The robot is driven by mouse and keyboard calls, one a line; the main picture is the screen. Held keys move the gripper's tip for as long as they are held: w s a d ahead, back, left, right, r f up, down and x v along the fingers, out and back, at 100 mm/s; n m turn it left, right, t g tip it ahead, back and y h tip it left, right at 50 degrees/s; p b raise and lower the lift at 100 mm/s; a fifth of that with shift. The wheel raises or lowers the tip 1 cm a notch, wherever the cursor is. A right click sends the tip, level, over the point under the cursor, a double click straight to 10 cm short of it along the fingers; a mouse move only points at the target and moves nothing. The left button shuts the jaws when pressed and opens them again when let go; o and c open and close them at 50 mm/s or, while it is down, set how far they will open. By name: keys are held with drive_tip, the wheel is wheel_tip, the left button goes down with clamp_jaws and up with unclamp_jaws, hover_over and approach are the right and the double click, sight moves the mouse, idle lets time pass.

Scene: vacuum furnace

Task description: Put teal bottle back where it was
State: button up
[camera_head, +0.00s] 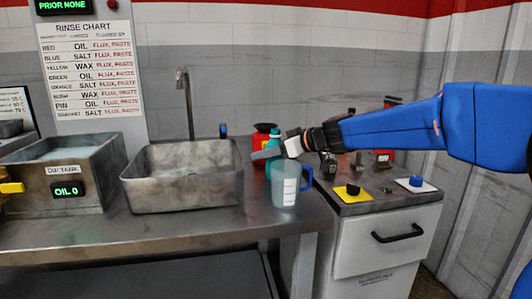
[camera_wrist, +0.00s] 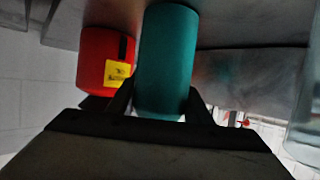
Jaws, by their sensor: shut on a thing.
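The teal bottle (camera_wrist: 166,62) is between the two fingers of my gripper (camera_wrist: 160,100) in the wrist view, and the gripper is shut on it. In the head view the teal bottle (camera_head: 274,134) shows only in part, behind the clear measuring jug and beside my gripper (camera_head: 282,150). It looks upright. Its base is hidden by the jug in the head view, so I cannot tell whether it touches the counter.
The clear jug (camera_head: 284,188) with a blue handle stands close in front of the bottle. A red container (camera_wrist: 105,58) is just beside the bottle. A metal sink basin (camera_head: 187,183) lies to the left, and a white drawer cabinet (camera_head: 385,240) to the right. The counter front (camera_head: 180,228) is clear.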

drive_tip(key=o, duration=1.2)
drive_tip(key=shift+c, duration=0.2)
drive_tip(key=v, duration=1.2)
